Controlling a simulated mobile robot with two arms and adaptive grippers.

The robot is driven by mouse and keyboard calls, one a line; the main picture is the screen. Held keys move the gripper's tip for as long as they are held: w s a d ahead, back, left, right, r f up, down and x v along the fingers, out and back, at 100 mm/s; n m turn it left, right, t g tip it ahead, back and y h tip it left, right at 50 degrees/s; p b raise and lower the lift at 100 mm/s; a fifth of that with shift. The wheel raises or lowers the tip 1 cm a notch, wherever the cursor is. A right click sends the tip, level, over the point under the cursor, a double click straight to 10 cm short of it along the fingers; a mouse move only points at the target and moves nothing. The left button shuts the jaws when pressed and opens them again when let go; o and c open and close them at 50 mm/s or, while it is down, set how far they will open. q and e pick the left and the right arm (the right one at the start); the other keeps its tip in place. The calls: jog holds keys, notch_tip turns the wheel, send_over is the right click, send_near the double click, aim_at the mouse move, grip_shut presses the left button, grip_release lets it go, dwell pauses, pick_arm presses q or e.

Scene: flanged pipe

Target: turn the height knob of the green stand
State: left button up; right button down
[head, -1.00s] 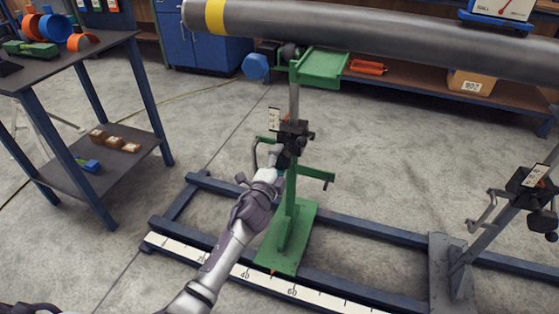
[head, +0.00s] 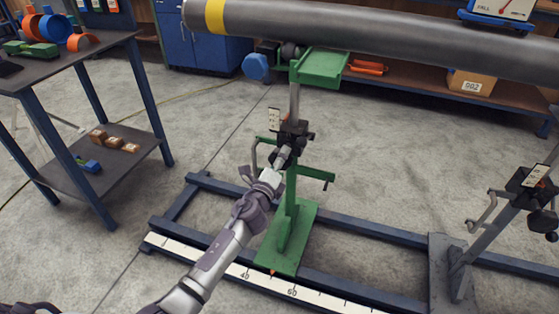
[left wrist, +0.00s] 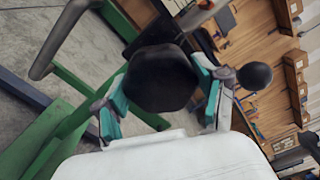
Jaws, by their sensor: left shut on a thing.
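The green stand (head: 284,240) stands upright on the blue floor frame, its green cradle (head: 322,67) under the grey pipe. A dark clamp block (head: 293,131) sits on its post, with a small scale plate (head: 274,119) beside it. My left gripper (head: 281,157) is at the near side of this block. In the left wrist view the black round knob (left wrist: 162,78) is between the teal-padded fingers of my left gripper (left wrist: 160,98), which is shut on it. In the head view the gripper largely hides the knob. My right gripper is not in view.
The long grey pipe (head: 400,36) runs overhead. A grey stand (head: 455,265) with its own crank stands at right. Blue rails (head: 360,230) and a ruler strip (head: 240,272) lie on the floor. A workbench (head: 100,50) is at left. Bare floor lies between.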

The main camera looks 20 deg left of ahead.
pick_arm(q)
jog(key=shift+f, duration=0.15)
jog(key=o, duration=1.1)
jog(key=shift+o, duration=0.2)
jog(key=shift+s, duration=0.15)
jog(key=s, duration=1.1)
jog(key=shift+s+a, duration=0.2)
jog(key=shift+s, duration=0.2)
